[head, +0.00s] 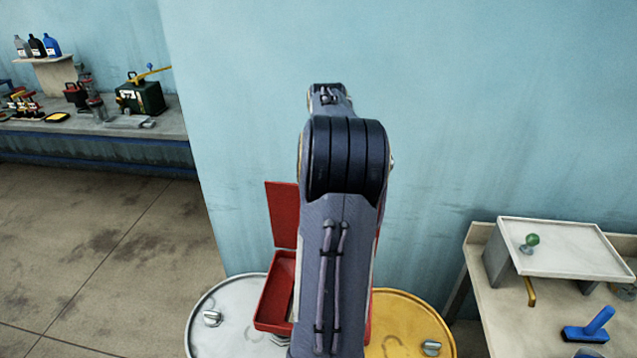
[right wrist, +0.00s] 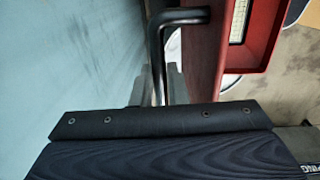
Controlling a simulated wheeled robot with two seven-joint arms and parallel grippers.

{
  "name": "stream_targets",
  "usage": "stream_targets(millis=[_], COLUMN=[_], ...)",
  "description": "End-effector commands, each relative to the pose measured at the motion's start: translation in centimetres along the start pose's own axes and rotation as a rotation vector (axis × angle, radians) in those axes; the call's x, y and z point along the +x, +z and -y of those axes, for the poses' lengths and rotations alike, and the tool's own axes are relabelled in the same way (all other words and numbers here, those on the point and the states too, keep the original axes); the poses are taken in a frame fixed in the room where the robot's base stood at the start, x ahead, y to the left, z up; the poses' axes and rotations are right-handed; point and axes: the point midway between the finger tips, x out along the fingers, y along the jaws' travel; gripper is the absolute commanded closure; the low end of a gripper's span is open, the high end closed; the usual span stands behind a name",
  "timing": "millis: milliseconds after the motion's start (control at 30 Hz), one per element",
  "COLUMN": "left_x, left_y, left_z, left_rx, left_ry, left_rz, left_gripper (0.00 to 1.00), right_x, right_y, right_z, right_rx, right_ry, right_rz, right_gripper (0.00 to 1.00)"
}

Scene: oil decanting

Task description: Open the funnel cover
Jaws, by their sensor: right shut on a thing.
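The red funnel (head: 268,315) is a square box on top of the drums. Its red cover (head: 283,214) stands up at the back edge, raised from the box. My right arm passes in front and hides part of both. In the right wrist view, a black bent handle (right wrist: 185,16) joins the red cover (right wrist: 203,60), and the red-rimmed funnel box (right wrist: 258,38) lies to the right. My right gripper (right wrist: 160,88) is shut on the handle; its fingertips are mostly hidden. My left gripper is in neither view.
A silver drum (head: 215,335) and a yellow drum (head: 410,325) stand under the funnel. A blue wall (head: 480,120) is close behind. A bench (head: 490,285) with a white-topped stand (head: 570,248) and a blue tool (head: 590,328) is at right. Open floor (head: 90,240) lies left.

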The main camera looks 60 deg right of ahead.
Motion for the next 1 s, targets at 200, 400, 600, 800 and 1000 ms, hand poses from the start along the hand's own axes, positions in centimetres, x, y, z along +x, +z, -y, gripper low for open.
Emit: stream_targets(millis=[200,400,600,800,1000], left_x=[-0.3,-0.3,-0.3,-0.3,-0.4], left_y=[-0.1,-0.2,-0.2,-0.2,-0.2], left_z=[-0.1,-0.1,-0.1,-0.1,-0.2], left_rx=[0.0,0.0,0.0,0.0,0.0], left_ry=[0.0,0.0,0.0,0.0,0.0], left_rz=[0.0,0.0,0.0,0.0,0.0], left_gripper=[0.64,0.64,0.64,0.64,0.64], right_x=[0.9,1.1,1.1,1.0,0.7], right_y=[0.1,0.1,0.1,0.0,0.0], right_z=[-1.0,-1.3,-1.3,-1.3,-1.4], right_rx=[0.002,0.001,0.001,0.001,0.001], right_ry=[-0.016,-0.018,-0.019,-0.017,-0.011], right_rz=[0.007,0.008,0.008,0.007,0.004], right_gripper=[1.0,1.0,1.0,0.74,0.65])
